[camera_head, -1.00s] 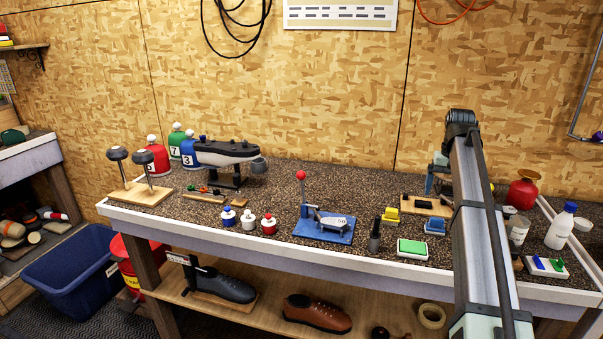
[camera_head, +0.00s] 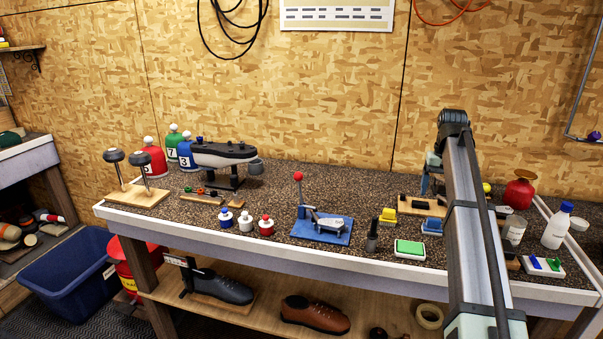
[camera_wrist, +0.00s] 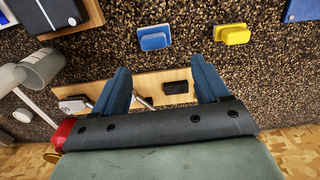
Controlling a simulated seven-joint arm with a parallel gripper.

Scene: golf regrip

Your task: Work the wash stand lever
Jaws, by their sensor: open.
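A lever with a red ball knob (camera_head: 298,176) stands upright on a blue base (camera_head: 337,237) mid-bench. I cannot tell whether this is the wash stand lever. My gripper (camera_wrist: 160,72) is open and empty, its two blue fingers apart above a wooden board (camera_wrist: 150,80). A black block (camera_wrist: 176,87) on the board shows between the fingers. A pale piece with metal rods (camera_wrist: 75,103) lies by the board's left end in the wrist view. In the head view, my arm hides most of the gripper and the right part of the board (camera_head: 436,210).
A blue block (camera_wrist: 154,38) and a yellow block (camera_wrist: 235,34) are near the fingers. A red flask (camera_head: 520,190), a pale cup (camera_head: 514,231) and a white bottle (camera_head: 556,228) stand right of my arm. A green pad (camera_head: 409,248) lies at the front.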

